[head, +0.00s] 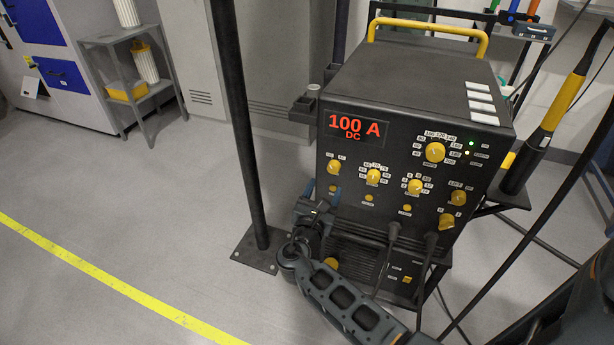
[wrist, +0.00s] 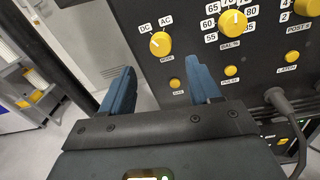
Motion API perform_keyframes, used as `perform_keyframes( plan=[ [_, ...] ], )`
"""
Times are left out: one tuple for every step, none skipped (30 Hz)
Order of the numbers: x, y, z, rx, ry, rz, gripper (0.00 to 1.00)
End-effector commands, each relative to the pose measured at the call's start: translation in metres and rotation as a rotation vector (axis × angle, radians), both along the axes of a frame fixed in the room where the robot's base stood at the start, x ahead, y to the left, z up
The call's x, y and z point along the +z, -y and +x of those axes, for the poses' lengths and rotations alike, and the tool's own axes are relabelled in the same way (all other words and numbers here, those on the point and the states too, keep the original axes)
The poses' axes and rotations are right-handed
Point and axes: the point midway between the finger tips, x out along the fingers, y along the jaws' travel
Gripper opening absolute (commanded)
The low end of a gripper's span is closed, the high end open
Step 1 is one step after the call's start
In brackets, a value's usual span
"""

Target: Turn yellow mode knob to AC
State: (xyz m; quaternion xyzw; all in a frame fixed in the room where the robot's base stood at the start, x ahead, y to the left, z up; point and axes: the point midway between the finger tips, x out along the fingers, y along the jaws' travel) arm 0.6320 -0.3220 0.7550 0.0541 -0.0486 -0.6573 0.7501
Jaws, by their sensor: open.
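The yellow mode knob (wrist: 160,43) sits on the black front panel of the welding machine, with a DC label at its upper left and an AC label above it. Its small pale mark seems to lean toward DC. In the head view the knob (head: 333,167) is at the panel's left, below the red display (head: 354,127) that reads 100 A DC. My gripper (wrist: 160,82) is open and empty. Its two blue fingers are spread below the knob in the wrist view, and neither visibly touches it. In the head view my gripper (head: 322,198) is just below the knob, partly hidden by my arm.
A balance knob (wrist: 233,23) and small yellow buttons are to the right on the panel. Cables (wrist: 284,105) plug in lower right. A dark post (head: 243,130) stands left of the machine. Open floor lies further left.

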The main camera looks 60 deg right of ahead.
Motion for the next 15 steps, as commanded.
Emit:
perform_keyframes(
  plan=[
    [0.001,0.005,0.0,-0.003,-0.001,-0.002,0.62],
    [0.001,0.008,0.001,-0.003,-0.001,-0.002,0.62],
    [0.001,0.014,0.001,-0.003,0.0,-0.002,0.62],
    [0.001,0.018,0.001,-0.004,0.0,-0.001,0.62],
    [0.001,0.023,0.002,-0.004,0.0,-0.001,0.62],
    [0.001,0.029,0.003,-0.003,0.0,-0.001,0.62],
    [0.001,0.034,0.004,-0.003,0.0,-0.001,0.62],
    [0.001,0.039,0.004,-0.003,0.0,-0.001,0.62],
    [0.001,0.045,0.005,-0.002,0.0,-0.001,0.62],
    [0.001,0.049,0.006,-0.002,0.0,-0.001,0.62],
    [0.001,0.053,0.006,-0.002,0.001,-0.001,0.62],
    [0.001,0.058,0.007,-0.002,0.001,-0.001,0.62],
    [0.001,0.061,0.007,-0.002,0.001,-0.001,0.62],
    [0.0,0.064,0.008,-0.002,0.001,0.0,0.62],
    [0.0,0.067,0.009,-0.001,0.002,0.0,0.62]
  ],
)
